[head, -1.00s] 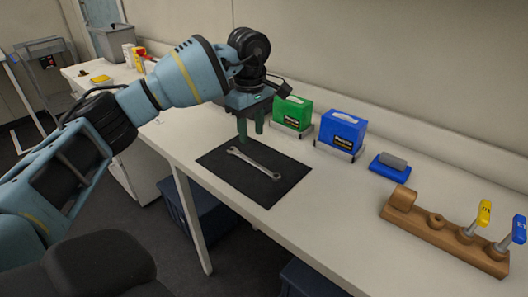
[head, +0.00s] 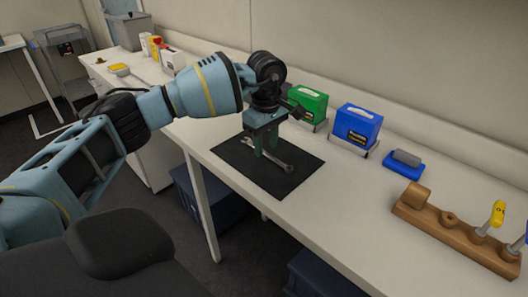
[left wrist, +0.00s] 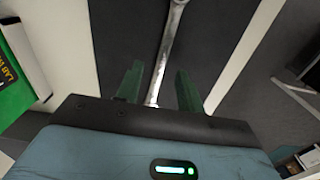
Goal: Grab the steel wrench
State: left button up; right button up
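The steel wrench (head: 279,161) lies on a dark mat (head: 290,180) on the white bench. In the left wrist view the wrench (left wrist: 168,50) runs away from the gripper, its near end between the two green fingers. My left gripper (head: 265,152) points down over the mat at the wrench's left part, and hides that end in the head view. In the left wrist view the left gripper (left wrist: 158,88) has its fingers apart, one on each side of the wrench, with gaps beside it. My right gripper is not in view.
Behind the mat stand a green box (head: 308,104) and a blue box (head: 357,126) in holders. A blue block with a grey top (head: 403,162) and a wooden tool rack (head: 455,230) are on the right.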

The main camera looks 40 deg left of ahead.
pick_arm(q)
jog(key=shift+f, duration=0.55)
jog(key=shift+f, duration=0.1)
jog(key=shift+c, duration=0.4)
grip_shut()
